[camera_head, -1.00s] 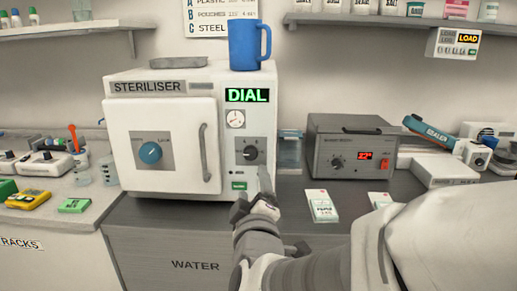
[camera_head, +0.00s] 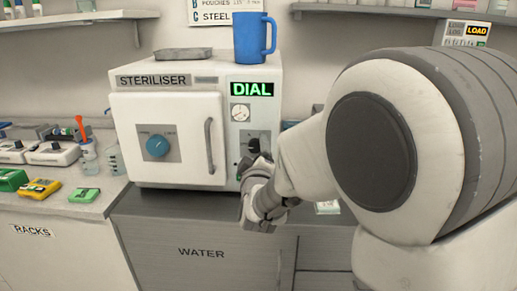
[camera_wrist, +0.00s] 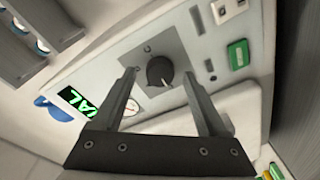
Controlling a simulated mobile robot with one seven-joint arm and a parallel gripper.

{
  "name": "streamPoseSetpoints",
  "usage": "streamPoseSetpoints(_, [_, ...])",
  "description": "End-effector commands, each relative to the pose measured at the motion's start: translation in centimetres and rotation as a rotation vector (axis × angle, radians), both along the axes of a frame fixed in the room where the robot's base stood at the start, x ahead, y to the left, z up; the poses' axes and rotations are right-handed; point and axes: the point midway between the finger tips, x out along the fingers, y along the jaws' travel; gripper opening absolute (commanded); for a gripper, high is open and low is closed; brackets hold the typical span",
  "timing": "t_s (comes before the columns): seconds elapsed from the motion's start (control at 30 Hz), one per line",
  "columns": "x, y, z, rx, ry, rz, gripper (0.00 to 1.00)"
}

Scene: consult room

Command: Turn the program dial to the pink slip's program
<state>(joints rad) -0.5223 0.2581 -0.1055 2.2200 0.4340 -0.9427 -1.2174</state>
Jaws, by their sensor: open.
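The white steriliser (camera_head: 200,88) stands on the grey counter with its door shut and a lit green "DIAL" sign (camera_head: 252,89) on its panel. Below the sign is the black program dial (camera_head: 254,145), partly hidden by my gripper (camera_head: 254,168). The wrist view shows the dial (camera_wrist: 160,71) on its grey plate, a pale mark on its lower edge. My gripper (camera_wrist: 159,74) is open, its fingers on either side of the dial in that view; contact cannot be told. No slip is clearly pink; a white slip (camera_head: 327,207) lies on the counter, partly hidden by my arm.
A blue mug (camera_head: 250,40) and a grey tray (camera_head: 183,54) sit on the steriliser. A blue door knob (camera_head: 157,146) and door handle (camera_head: 209,146) are left of the panel. A wall chart (camera_head: 225,10) is cut off at the top. My arm hides the right counter.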

Motion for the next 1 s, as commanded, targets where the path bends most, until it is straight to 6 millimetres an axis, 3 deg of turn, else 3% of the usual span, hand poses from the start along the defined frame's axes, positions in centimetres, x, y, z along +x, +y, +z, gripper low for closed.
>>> streamPoseSetpoints(0.37, [0.64,0.02,0.02,0.0,0.0,0.0,0.76])
streamPoseSetpoints(0.47, [0.63,0.03,0.02,0.0,0.0,0.0,0.62])
streamPoseSetpoints(0.8, [0.61,0.04,0.02,0.0,0.0,0.0,0.0])
streamPoseSetpoints(1.0, [0.61,0.04,-0.03,0.005,0.0,0.0,0.0])
